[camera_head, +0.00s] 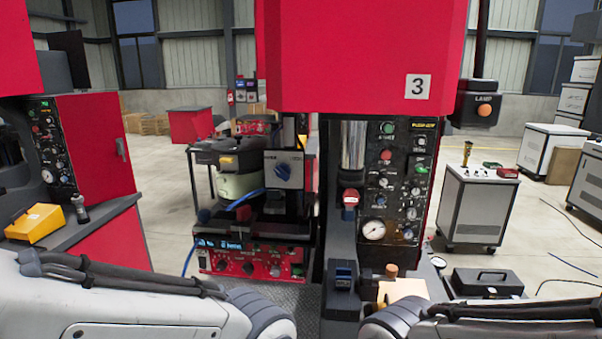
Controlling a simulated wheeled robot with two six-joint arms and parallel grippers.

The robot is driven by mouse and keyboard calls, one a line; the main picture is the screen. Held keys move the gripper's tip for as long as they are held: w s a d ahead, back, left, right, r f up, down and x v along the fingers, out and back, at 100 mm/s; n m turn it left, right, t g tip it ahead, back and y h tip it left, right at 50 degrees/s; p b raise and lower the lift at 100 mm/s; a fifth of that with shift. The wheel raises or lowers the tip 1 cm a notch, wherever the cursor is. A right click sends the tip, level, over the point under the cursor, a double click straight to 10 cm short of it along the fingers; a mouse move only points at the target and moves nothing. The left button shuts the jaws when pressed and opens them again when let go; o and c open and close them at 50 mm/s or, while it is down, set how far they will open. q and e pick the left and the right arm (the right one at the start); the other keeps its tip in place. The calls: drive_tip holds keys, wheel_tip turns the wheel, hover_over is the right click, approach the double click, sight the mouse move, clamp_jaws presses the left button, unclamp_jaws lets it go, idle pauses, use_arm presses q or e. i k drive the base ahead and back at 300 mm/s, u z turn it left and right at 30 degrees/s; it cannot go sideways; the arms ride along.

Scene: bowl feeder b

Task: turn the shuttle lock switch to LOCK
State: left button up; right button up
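I cannot tell for sure which control is the shuttle lock switch; the labels are too small to read. A black control panel (399,180) on the machine carries several buttons, small knobs and a round gauge (373,229). A red control unit (250,262) with a row of knobs sits low in the middle. My two arms cross the bottom of the view, below these controls. Neither gripper shows.
A red-capped part (350,198) and a dark blue block (342,276) stand beside the panel. A black case (487,282) lies at lower right. A yellow case (35,223) sits on the left bench. A lamp box (476,103) hangs right of the machine. Floor shows beyond.

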sight(283, 171)
drive_tip(key=z, duration=1)
drive_tip(key=k, duration=0.95)
drive_tip(key=u, duration=0.95)
drive_tip(key=i, duration=0.5)
